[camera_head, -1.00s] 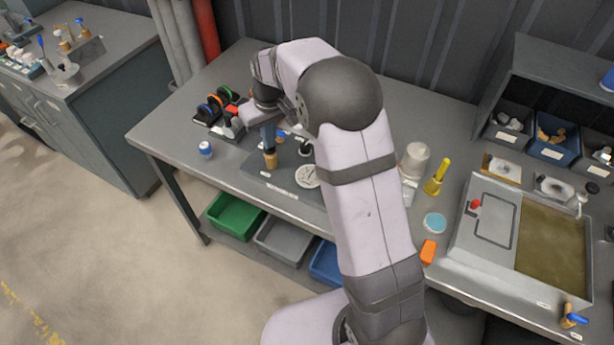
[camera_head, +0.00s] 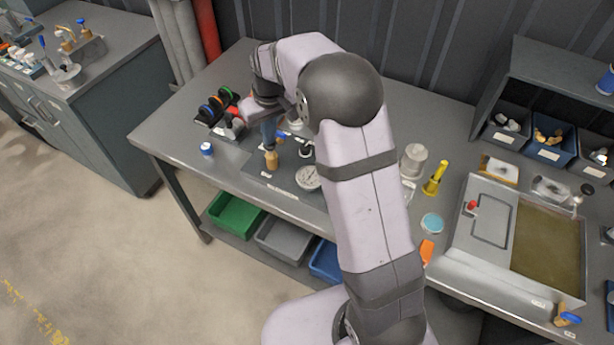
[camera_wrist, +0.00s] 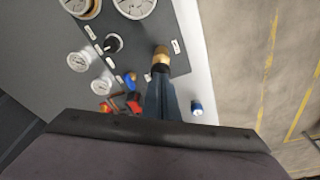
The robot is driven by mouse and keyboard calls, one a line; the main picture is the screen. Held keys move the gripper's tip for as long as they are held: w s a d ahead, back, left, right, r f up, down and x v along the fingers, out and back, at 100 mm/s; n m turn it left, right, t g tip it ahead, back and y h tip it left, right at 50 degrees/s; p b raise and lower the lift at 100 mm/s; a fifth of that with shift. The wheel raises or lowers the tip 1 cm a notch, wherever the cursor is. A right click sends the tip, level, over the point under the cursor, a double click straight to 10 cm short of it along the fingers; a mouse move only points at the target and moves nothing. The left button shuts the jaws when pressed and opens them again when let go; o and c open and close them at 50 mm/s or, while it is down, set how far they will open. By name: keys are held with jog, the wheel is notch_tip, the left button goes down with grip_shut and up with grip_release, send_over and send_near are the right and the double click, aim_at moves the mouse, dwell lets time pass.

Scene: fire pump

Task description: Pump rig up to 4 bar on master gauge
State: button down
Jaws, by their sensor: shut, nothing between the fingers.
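The rig panel (camera_head: 250,170) lies on the bench with a white dial gauge (camera_head: 308,177) on it. The wrist view shows several white gauges, including two small ones (camera_wrist: 80,60) and two larger ones at the top edge; I cannot tell which is the master, nor read needles or labels. My gripper (camera_head: 269,146) points down, shut and empty. Its blue-grey fingers (camera_wrist: 161,78) end at a tan, brass-coloured upright part (camera_wrist: 160,58), also in the head view (camera_head: 271,161). Whether they touch it is unclear. A black knob (camera_wrist: 113,43) stands beside the gauges.
A blue-and-white bottle (camera_head: 207,149) stands left of the panel. A rack with coloured rings (camera_head: 217,105) is behind it. A yellow object (camera_head: 435,178) and a metal tray unit (camera_head: 490,230) stand to the right. The bench front left is clear.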

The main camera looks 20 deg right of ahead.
jog(key=shift+f, duration=0.2)
jog(key=shift+s+f+b, duration=0.1)
jog(key=shift+f+b, duration=0.65)
jog(key=shift+f, duration=0.3)
jog(key=shift+r, duration=0.1)
jog(key=shift+r+p, duration=1.05)
jog(key=shift+r, duration=0.25)
notch_tip(320, 180, up, 7)
jog(key=p, duration=0.5)
jog(key=shift+p, duration=0.35)
